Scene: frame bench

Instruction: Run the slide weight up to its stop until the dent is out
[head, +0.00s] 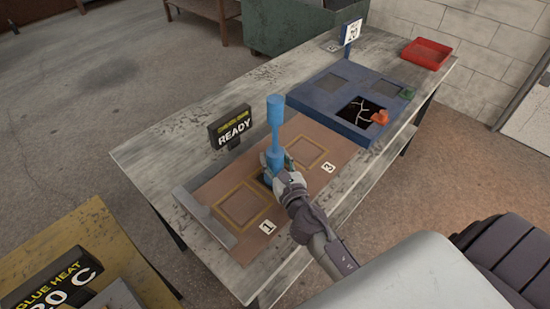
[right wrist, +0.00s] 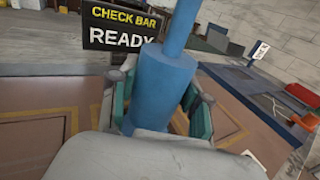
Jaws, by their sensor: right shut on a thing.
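A blue upright tool (head: 275,112) stands over the brown board in the head view. It has a thick top, a thin rod (head: 276,143) and a thick lower cylinder that looks like the slide weight (right wrist: 158,88). My right gripper (head: 277,168) is shut around the lower cylinder. In the right wrist view its teal fingers (right wrist: 160,112) lie on either side of the cylinder. The tool's foot is hidden behind the gripper, and I cannot see what it rests on. No dent can be made out. My left gripper is out of view.
The brown board (head: 222,182) has outlined squares and tags 1 and 3. A sign (head: 231,127) behind it reads CHECK BAR READY. A blue panel with openings (head: 325,87), an orange item (head: 379,117) and a red tray (head: 425,53) are farther right. A yellow bench (head: 95,235) stands left.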

